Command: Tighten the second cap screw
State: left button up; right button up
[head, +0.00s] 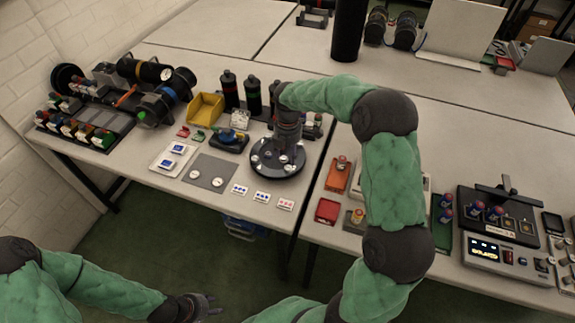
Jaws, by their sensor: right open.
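A round black disc (265,171) lies near the front right of the left table, with several small light-coloured screw heads or fittings on it. Which of them is the second cap screw cannot be told at this size. My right gripper (284,151) points down over the disc's back right part, at the end of my green arm. It is open, and its fingertips and whatever is between them are too small and dark to make out. My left gripper (207,305) hangs low in front of the table, far from the disc; its finger opening is unclear.
A grey mat (208,172) with two round white pieces and a white tray (173,159) with blue parts lie left of the disc. Small cards (262,197) lie in front. Black bottles (229,90) and a yellow bin (205,109) stand behind. A control box (505,262) sits far right.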

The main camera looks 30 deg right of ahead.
aim_at(288, 168)
notch_tip(288, 168, down, 7)
jog(key=shift+r+b, duration=0.1)
jog(key=shift+b, duration=0.6)
grip_shut()
